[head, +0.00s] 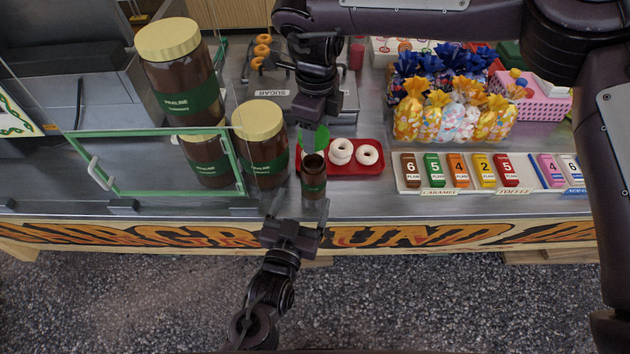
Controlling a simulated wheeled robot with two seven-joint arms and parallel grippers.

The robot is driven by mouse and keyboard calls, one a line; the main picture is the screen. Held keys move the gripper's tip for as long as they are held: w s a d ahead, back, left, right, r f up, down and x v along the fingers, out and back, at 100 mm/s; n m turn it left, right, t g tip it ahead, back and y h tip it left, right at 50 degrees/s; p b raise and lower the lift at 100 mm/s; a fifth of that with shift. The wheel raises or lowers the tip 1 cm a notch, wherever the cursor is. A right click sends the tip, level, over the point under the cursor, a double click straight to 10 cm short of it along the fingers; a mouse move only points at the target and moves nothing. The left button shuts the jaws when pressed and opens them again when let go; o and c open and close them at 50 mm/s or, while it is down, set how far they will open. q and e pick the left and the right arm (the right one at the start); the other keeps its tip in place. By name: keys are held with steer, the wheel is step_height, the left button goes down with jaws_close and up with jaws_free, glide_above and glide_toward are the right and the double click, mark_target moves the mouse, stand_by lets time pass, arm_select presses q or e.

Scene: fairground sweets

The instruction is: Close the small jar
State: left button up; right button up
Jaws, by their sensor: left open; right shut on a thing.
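The small jar (313,185) is brown with a dark green label and stands upright near the counter's front edge. Its mouth is open at the top. My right gripper (318,122) comes down from above and is shut on a green lid (321,139). The lid appears tilted and shows just behind and above the jar's mouth, apart from it as far as I can tell. My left gripper (293,232) is open and empty, in front of and below the jar at the counter edge.
A red tray (352,170) with white doughnuts lies close right of the small jar. Price blocks (457,170) and wrapped sweets (455,115) stand further right.

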steer(key=shift+w+a, duration=0.1)
steer(key=shift+a, duration=0.05)
arm_select(q)
steer(key=x, duration=1.2)
steer(key=shift+r, duration=0.1)
steer(key=c, duration=1.5)
arm_select(e)
glide_above(315, 162)
steer(key=shift+f, duration=2.5)
steer(key=shift+f, duration=0.1)
